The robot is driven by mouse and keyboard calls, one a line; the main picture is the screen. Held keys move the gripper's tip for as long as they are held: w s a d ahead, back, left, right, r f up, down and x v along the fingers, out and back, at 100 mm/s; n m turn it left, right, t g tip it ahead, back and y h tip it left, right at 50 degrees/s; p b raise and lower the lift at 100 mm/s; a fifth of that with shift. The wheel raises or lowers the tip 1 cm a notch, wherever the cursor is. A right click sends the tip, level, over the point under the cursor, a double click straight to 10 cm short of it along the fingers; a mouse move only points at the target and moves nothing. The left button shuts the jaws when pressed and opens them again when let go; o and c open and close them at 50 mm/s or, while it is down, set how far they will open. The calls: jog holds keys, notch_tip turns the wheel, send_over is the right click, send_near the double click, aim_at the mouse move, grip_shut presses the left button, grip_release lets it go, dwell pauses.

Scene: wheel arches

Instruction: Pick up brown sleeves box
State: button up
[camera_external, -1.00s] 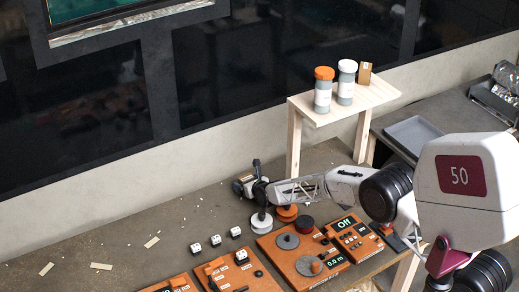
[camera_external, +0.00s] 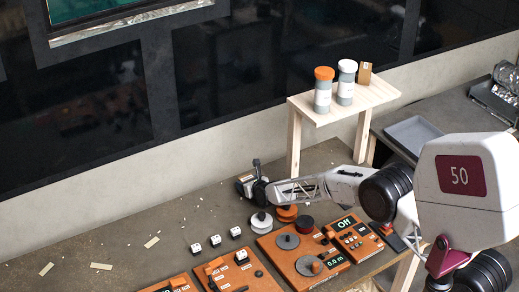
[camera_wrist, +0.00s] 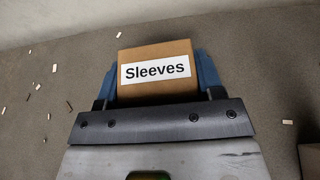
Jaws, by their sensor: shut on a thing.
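The brown sleeves box (camera_wrist: 158,52) is a small cardboard box with a white label reading "Sleeves" in the wrist view. My gripper (camera_wrist: 158,82) is shut on it, with a blue finger against each of its left and right sides. In the external view the box (camera_external: 244,180) shows partly at the end of my arm, near the back of the workbench. My gripper (camera_external: 259,188) hides part of it there. I cannot tell whether the box still touches the bench.
A wooden shelf stand (camera_external: 375,95) holds an orange-capped jar (camera_external: 323,90), a white-capped jar (camera_external: 346,82) and a small brown box (camera_external: 365,74). Orange control panels (camera_external: 300,258) and small white blocks lie in front. The bench's left part (camera_external: 110,235) is mostly clear.

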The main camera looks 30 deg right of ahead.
aim_at(247, 178)
jog(key=shift+r, duration=0.1)
jog(key=shift+r, duration=4.95)
